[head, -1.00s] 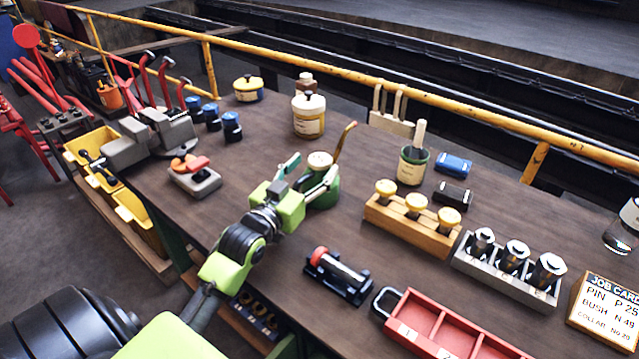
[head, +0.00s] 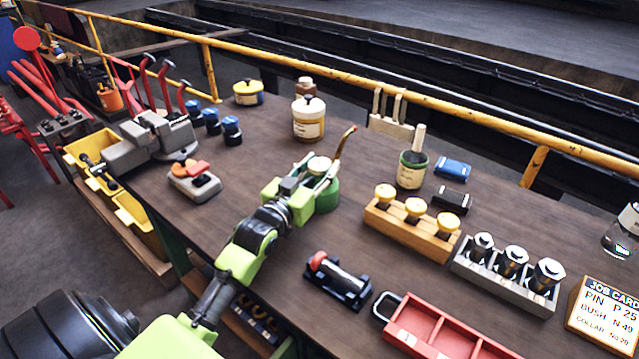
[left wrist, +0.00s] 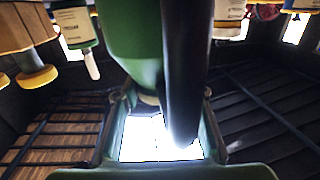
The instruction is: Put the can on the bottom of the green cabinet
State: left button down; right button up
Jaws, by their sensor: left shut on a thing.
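The can is a green oil can (head: 328,197) with a pale top and a copper-coloured spout, upright at the middle of the workbench. My left gripper (head: 316,178) is shut on the can, its fingers on either side of the upper part. In the left wrist view the green can (left wrist: 135,45) fills the upper middle, with a dark bar in front of it, beyond my gripper (left wrist: 160,135). I cannot tell whether the can's base touches the bench. I cannot make out the green cabinet in these views. My right gripper is not in view.
The wooden workbench (head: 262,150) carries a cream jar (head: 308,122), a green brush pot (head: 411,172), a wooden block with yellow knobs (head: 410,222), a black stand with a roller (head: 338,280) and a red tray (head: 440,335). A yellow rail (head: 300,68) runs behind.

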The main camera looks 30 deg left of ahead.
pick_arm(q)
jog(key=shift+r, duration=0.1)
jog(key=shift+r, duration=0.45)
notch_tip(320, 180, up, 2)
jog(key=shift+r+b, duration=0.2)
jog(key=shift+b, duration=0.15)
jog(key=s+a+r, duration=0.2)
jog(key=s+r, duration=0.3)
jog(key=s, duration=0.1)
jog(key=s+a+r+b, duration=0.1)
jog(key=s+a+r, duration=0.1)
jog(key=s+r, duration=0.2)
jog(key=s, duration=0.3)
jog(key=shift+s+a+r, duration=0.15)
jog(key=shift+a+r, duration=0.1)
jog(key=shift+r, duration=0.1)
